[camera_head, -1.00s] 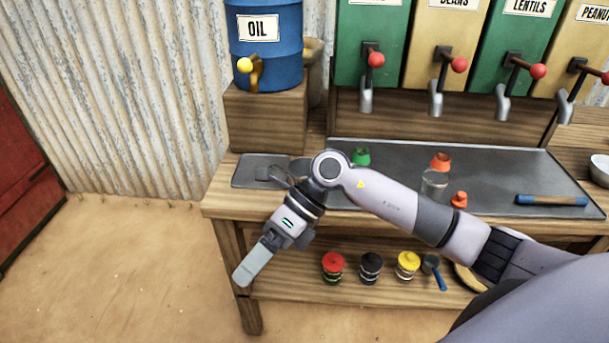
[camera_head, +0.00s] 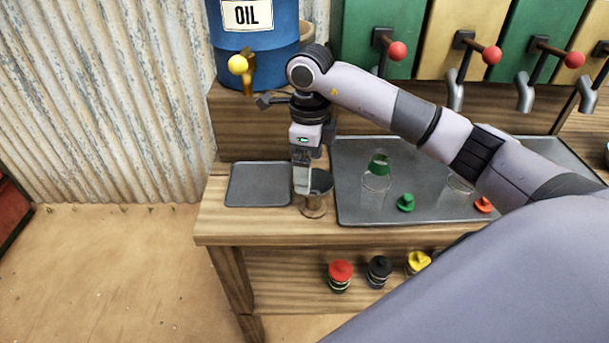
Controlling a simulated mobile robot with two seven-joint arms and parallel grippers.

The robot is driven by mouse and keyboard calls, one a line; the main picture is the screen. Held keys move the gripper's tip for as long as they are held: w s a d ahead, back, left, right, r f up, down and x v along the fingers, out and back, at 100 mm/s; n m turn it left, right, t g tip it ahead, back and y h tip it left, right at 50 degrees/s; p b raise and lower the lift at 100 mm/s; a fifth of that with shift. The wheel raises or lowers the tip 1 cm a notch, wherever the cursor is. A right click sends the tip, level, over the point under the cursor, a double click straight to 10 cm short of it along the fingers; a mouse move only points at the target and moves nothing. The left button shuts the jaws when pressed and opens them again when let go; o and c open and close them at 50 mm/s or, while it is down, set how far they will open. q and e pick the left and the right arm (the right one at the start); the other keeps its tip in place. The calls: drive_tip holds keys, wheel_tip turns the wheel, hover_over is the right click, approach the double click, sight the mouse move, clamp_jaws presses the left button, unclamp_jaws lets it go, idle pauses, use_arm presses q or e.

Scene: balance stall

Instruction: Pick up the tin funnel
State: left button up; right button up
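The tin funnel (camera_head: 319,183) is a grey metal piece with a wide dark mouth, at the front of the wooden counter between the small tray and the large tray. Its lower part (camera_head: 314,208) looks narrower or see-through, and I cannot tell whether it stands in a jar. My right gripper (camera_head: 302,184) points straight down at its left rim, with the pale finger overlapping the rim in the picture. I see the fingers edge-on, so their gap and any contact are unclear. My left gripper is out of view.
A small grey tray (camera_head: 258,186) lies left. The large tray (camera_head: 350,208) holds a clear jar with a green top (camera_head: 377,183), a green lid (camera_head: 405,203) and an orange lid (camera_head: 484,205). The blue oil drum (camera_head: 268,62) with its tap stands behind.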

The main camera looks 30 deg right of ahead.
sight(313, 180)
drive_tip(key=shift+s+f, duration=0.2)
drive_tip(key=shift+f, duration=0.65)
drive_tip(key=f, duration=0.3)
drive_tip(key=f+p, duration=0.1)
drive_tip(key=f, duration=0.1)
drive_tip(key=shift+s+d, duration=0.2)
drive_tip(key=shift+d, duration=0.05)
drive_tip(key=shift+c, duration=0.3)
drive_tip(key=c, duration=0.7)
